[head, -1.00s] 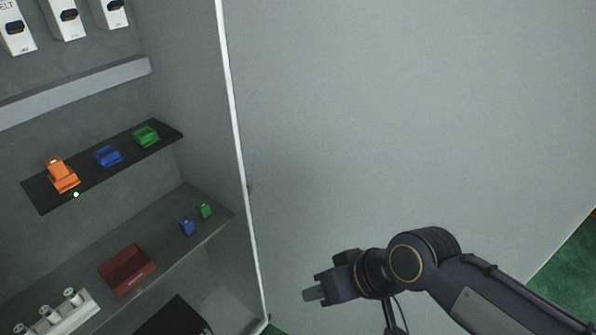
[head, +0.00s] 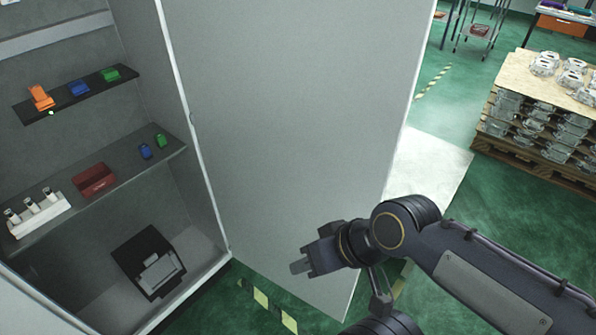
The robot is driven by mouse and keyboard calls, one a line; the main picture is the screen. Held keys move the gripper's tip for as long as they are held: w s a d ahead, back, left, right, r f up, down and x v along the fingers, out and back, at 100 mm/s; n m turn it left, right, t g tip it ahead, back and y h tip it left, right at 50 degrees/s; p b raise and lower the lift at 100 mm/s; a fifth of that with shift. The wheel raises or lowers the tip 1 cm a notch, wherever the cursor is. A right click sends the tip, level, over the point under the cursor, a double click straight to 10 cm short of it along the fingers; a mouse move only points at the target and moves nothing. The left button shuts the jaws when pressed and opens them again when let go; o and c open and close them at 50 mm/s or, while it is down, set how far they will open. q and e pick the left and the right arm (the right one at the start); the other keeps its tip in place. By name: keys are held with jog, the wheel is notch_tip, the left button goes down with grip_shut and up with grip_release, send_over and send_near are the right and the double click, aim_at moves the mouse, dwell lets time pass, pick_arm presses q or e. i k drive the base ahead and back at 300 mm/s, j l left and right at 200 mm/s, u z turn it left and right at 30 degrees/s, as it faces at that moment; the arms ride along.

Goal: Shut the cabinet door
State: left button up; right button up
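The cabinet (head: 155,125) stands open at the left, its grey shelves showing. Its pale grey door (head: 285,120) hangs open from the cabinet's right side and spans the middle of the view. My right gripper (head: 302,262) is in front of the lower part of the door, over its face in the picture. No clear contact shows, and whether its fingers are apart is too small to tell. Nothing is seen in it. My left gripper is out of view.
The shelves hold orange, blue and green pieces, a red bin (head: 94,180) and a white rack (head: 38,214). A black device (head: 148,262) sits at the bottom. A pallet of castings (head: 545,105) stands at the right.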

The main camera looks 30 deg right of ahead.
aim_at(300, 108)
jog(key=k+l+u, duration=0.5)
jog(key=k+l, duration=0.35)
jog(key=l, duration=0.15)
jog(key=l+u, duration=0.2)
jog(key=l, duration=0.5)
jog(key=k+l+u, duration=0.2)
jog(key=l, duration=0.55)
jog(key=i, duration=0.1)
